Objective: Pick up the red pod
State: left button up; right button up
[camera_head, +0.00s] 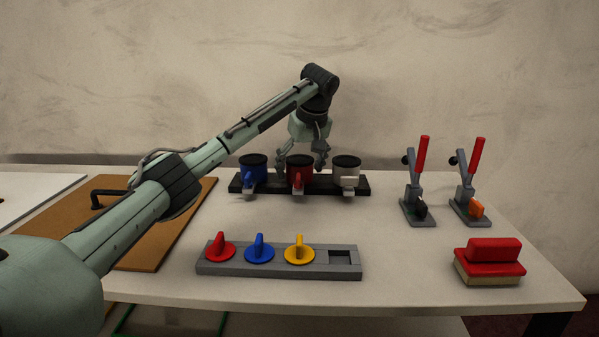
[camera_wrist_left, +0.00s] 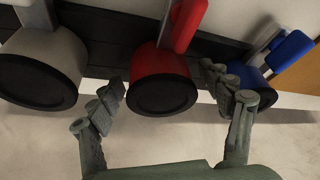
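The red pod (camera_head: 299,176), with a black top and a red handle, stands in the middle of a black rack (camera_head: 362,184). The blue pod (camera_head: 253,174) is to its left and the white pod (camera_head: 346,171) to its right. My left gripper (camera_head: 302,160) is above and behind the red pod, pointing down. In the left wrist view its fingers (camera_wrist_left: 162,82) are open, one on each side of the red pod (camera_wrist_left: 163,64). I cannot tell whether they touch it. My right gripper is not in view.
A grey panel (camera_head: 280,270) with red, blue and yellow knobs lies in front. Two red-handled toggle clamps (camera_head: 418,180) (camera_head: 470,180) stand at the right, behind a red-topped block (camera_head: 488,262). A brown board (camera_head: 150,255) lies at the left. The table between rack and panel is clear.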

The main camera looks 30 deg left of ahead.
pick_arm(q)
jog(key=c, duration=1.2)
